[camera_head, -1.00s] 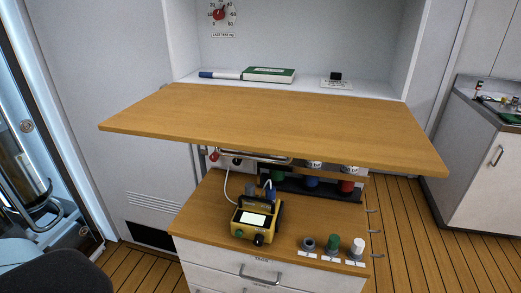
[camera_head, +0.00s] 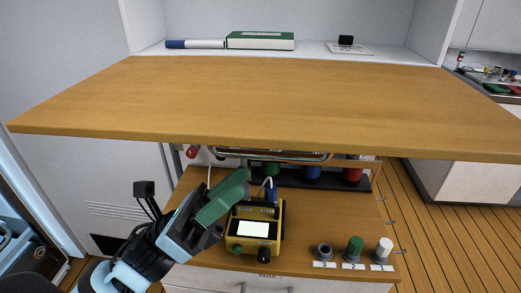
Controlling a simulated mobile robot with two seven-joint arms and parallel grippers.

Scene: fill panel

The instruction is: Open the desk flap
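The desk flap (camera_head: 270,98) is a wide wooden board that stands out roughly level from the white cabinet, above a lower wooden worktop. My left gripper (camera_head: 243,182) is in the lower middle of the head view, below the flap's front edge and over the worktop, beside a yellow device. Its green fingers point up and to the right. They look close together, but I cannot tell whether they are open or shut. No contact with the flap is visible. My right gripper is not in view.
The yellow device (camera_head: 256,232) with a screen stands on the lower worktop (camera_head: 315,215). Several numbered knobs, one green (camera_head: 354,247), line its front right. A green book (camera_head: 260,40) and a marker (camera_head: 195,44) lie on the shelf behind the flap. Wooden floor is free at right.

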